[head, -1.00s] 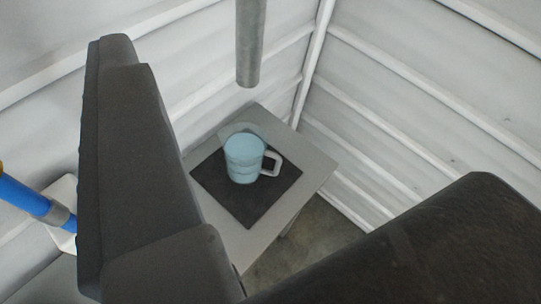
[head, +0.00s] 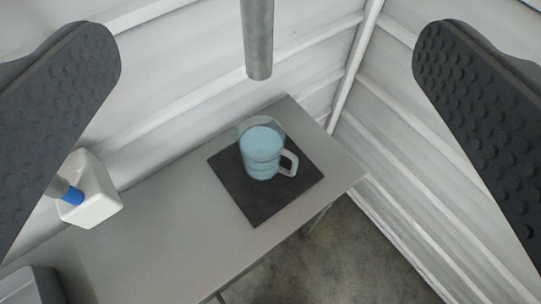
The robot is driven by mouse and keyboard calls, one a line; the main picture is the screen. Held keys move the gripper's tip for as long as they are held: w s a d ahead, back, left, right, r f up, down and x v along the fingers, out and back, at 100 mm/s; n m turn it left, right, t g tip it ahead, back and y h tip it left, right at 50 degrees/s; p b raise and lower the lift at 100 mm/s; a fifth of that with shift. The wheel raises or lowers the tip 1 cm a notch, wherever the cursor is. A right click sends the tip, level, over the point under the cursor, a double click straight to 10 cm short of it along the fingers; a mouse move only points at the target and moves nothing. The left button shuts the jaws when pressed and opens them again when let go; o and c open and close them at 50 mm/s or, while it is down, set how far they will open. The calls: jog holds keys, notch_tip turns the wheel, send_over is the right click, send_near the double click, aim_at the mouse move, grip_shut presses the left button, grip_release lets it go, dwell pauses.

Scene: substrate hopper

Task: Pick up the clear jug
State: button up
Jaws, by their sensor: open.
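The clear jug (head: 262,154) stands upright on a dark square mat (head: 256,204) on the grey table. It holds light blue contents, and its pale handle (head: 289,163) points to the right. My gripper (head: 267,60) is open, with its two dark, studded fingers wide apart at the left and right sides of the picture. The jug shows in the gap between them, farther off, and neither finger touches it.
A grey pipe (head: 257,40) hangs down above the jug. A white container (head: 96,202) with a blue-tipped rod stands on the left of the grey table (head: 165,240). White ribbed walls meet behind the table; the floor is at lower right.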

jog(key=shift+o, duration=0.6)
jog(key=w+d+f, duration=0.2)
jog(key=w+f, duration=0.1)
jog(key=f, duration=0.2)
jog(key=w+d+f+g, duration=0.1)
jog(key=w+d+f, duration=0.2)
jog(key=f, duration=0.3)
jog(key=shift+w+d, duration=0.15)
jog(key=shift+w, duration=0.25)
jog(key=n+g+y+p, duration=0.1)
jog(key=n+y, duration=0.2)
send_near(257, 126)
jog(key=b+x, duration=0.1)
jog(key=x, duration=0.3)
jog(key=shift+c, duration=0.3)
